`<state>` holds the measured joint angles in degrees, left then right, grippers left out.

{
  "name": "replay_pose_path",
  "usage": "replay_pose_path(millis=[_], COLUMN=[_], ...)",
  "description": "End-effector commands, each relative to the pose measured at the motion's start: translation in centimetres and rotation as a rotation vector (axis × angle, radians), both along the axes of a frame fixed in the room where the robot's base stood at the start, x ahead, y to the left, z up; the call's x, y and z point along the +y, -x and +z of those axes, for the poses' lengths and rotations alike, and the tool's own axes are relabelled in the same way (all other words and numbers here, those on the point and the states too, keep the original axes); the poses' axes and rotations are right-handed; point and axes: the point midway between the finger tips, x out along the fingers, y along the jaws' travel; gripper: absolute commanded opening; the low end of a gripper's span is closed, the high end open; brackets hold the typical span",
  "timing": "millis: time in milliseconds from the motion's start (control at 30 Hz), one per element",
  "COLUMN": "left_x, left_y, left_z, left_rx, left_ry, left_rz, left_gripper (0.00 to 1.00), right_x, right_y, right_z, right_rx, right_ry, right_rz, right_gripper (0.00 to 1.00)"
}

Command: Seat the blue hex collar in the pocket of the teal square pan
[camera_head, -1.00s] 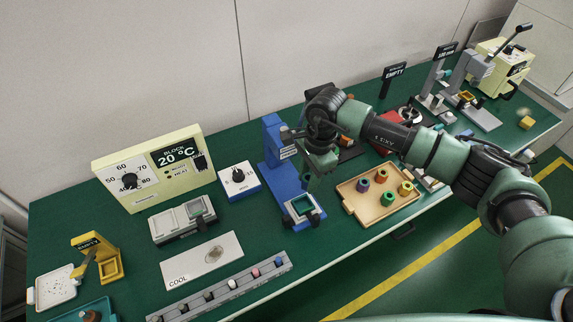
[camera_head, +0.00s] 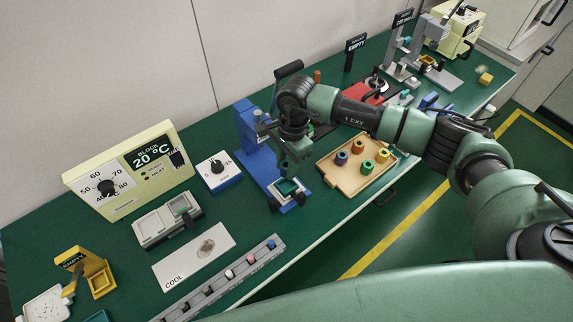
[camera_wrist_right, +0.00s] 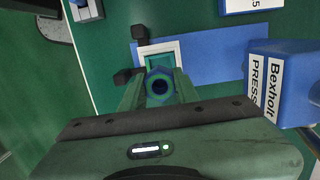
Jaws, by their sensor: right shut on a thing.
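My right gripper (camera_head: 286,172) points down over the front end of the blue press. In the right wrist view its two fingers (camera_wrist_right: 159,93) are shut on the blue hex collar (camera_wrist_right: 160,75), whose dark round bore faces the camera. The teal square pan (camera_head: 292,192) sits in a pale frame on the press base. In the right wrist view the pan's frame (camera_wrist_right: 150,49) shows just beyond the collar, which covers part of it. I cannot tell whether the collar touches the pan; the pocket is hidden. My left gripper is not in view.
The blue press column (camera_head: 247,130) stands close behind my gripper. A tan tray (camera_head: 335,170) with several coloured collars lies to the right. A white dial box (camera_head: 219,172), a grey hinged box (camera_head: 150,232) and a COOL plate (camera_head: 180,268) lie to the left.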

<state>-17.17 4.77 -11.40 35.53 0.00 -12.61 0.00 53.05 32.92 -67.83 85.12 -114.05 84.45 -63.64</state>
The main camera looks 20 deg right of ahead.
Motion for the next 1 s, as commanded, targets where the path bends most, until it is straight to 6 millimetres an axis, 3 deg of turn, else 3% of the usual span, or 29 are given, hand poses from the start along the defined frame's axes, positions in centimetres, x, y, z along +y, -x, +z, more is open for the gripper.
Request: replay_pose_path(millis=[100,433,1000], left_x=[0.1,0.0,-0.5], left_y=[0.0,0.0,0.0], left_z=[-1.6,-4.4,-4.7], left_rx=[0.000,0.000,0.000], left_ry=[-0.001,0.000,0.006], left_rz=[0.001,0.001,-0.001], left_gripper=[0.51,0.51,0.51], right_x=[0.0,0.0,0.0], right_y=[0.0,-0.1,-0.1], right_z=[-1.7,-4.5,-4.8], right_rx=[-0.001,-0.001,-0.001], right_ry=[0.000,0.001,0.000], right_rz=[-0.001,-0.001,-0.001], right_gripper=[0.00,0.00,0.00])
